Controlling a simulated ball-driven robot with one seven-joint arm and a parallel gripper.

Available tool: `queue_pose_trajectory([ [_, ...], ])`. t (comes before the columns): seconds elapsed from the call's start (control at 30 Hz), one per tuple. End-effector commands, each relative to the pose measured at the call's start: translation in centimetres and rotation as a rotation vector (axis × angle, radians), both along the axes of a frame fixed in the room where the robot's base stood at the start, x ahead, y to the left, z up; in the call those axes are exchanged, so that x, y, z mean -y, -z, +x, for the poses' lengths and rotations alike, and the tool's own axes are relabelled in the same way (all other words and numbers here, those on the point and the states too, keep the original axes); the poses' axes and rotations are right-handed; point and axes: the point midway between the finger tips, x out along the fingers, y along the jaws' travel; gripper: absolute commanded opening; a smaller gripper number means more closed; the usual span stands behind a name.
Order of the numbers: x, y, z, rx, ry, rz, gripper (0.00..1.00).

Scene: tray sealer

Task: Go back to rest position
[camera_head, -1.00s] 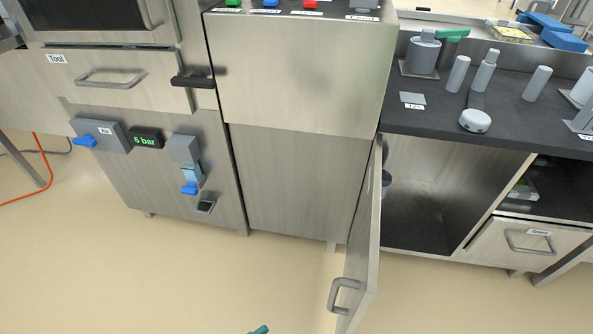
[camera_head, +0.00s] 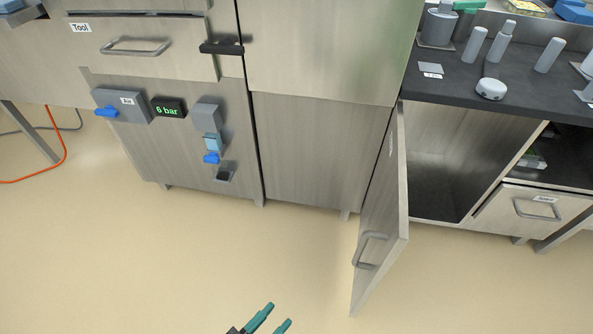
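My gripper (camera_head: 272,317) is at the bottom edge of the view, over the beige floor. Its two teal fingers stand apart with nothing visible between them, so it is open. It is clear of the cabinets and of the open door. The rest of my arm is out of the picture.
A cabinet door (camera_head: 384,215) with a grey handle (camera_head: 369,250) stands open into the room, right of my gripper. The Tool drawer (camera_head: 150,47), a 6 bar display (camera_head: 169,107) and blue valves are on the left. The floor (camera_head: 150,260) in front is free.

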Motion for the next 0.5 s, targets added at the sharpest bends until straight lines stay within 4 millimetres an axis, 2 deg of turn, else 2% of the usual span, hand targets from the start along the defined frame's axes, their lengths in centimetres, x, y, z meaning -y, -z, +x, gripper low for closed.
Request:
queue_pose_trajectory([
  [0.27,2.2,4.1,0.1,-0.060,-0.261,0.060,0.38],
  [0.5,6.0,8.9,-0.6,-0.220,-0.571,0.153,0.38],
])
